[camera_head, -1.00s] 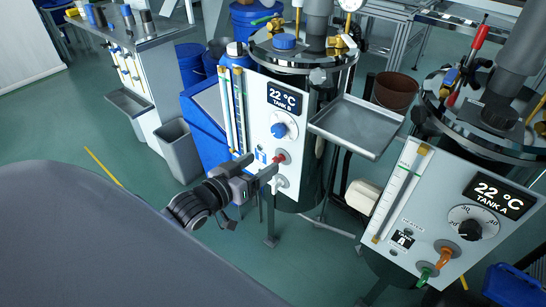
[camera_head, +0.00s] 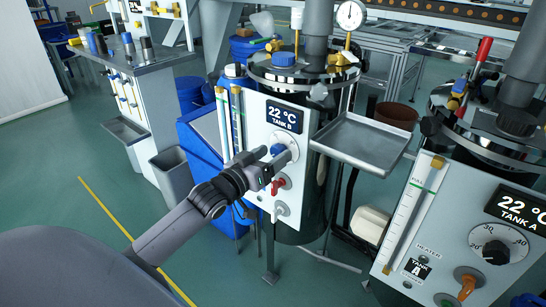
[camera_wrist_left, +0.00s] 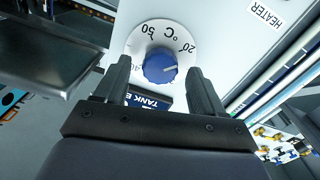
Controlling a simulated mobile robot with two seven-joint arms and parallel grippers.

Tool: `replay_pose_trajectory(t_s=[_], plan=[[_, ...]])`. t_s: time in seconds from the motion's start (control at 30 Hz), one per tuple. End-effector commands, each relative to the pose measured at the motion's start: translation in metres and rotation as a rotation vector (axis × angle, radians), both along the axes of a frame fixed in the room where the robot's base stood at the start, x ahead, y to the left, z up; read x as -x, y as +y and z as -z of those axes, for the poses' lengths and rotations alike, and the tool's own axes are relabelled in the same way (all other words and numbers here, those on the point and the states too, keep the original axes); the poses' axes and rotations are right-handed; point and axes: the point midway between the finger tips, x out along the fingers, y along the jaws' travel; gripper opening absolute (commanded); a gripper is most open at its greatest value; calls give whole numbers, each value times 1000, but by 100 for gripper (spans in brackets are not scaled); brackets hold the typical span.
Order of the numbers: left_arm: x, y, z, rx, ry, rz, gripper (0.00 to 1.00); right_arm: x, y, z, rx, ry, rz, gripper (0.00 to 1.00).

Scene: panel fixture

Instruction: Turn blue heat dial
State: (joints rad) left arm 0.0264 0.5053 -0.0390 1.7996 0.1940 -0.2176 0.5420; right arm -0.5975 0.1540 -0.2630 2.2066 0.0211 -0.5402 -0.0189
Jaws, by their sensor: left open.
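The blue heat dial (camera_head: 278,150) is on the white front panel of Tank B, under the display (camera_head: 285,117) that reads 22 °C. My left gripper (camera_head: 272,164) is at the panel beside the dial, partly covering it in the head view. In the left wrist view, the blue dial knob (camera_wrist_left: 160,66) with its white scale plate (camera_wrist_left: 142,38) lies between and just beyond the two fingers of the open gripper (camera_wrist_left: 161,82). The fingers look apart from the knob; whether they touch it is unclear. My right gripper is not in view.
A red valve (camera_head: 278,185) and a white valve (camera_head: 281,210) sit below the dial. A metal tray (camera_head: 360,140) juts out right of the panel. Tank A's panel (camera_head: 455,225) with a black dial (camera_head: 495,251) stands at the right.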

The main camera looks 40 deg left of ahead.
Motion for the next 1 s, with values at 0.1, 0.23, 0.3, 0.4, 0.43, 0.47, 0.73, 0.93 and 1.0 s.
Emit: replay_pose_trajectory(t_s=[0.1, 0.23, 0.3, 0.4, 0.43, 0.47, 0.73, 0.93, 1.0], plan=[[-7, -1, 0, -1, 0, 0, 69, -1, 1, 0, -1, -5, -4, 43], [-11, -1, 0, -1, 1, 0, 69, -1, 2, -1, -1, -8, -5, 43], [-11, -1, 0, -1, 1, 0, 69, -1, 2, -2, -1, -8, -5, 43], [-11, -1, 0, -1, 1, 0, 69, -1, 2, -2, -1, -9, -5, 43], [-11, -1, 0, -1, 1, 0, 69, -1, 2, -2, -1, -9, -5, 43], [-11, -1, 0, -1, 1, 0, 69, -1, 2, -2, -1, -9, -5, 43], [-10, -1, 0, -1, 1, 0, 13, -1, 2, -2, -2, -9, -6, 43], [-10, -1, -1, -20, -1, 0, 13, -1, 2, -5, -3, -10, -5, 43], [-10, -1, -1, -40, -2, 0, 13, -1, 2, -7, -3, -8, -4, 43]])
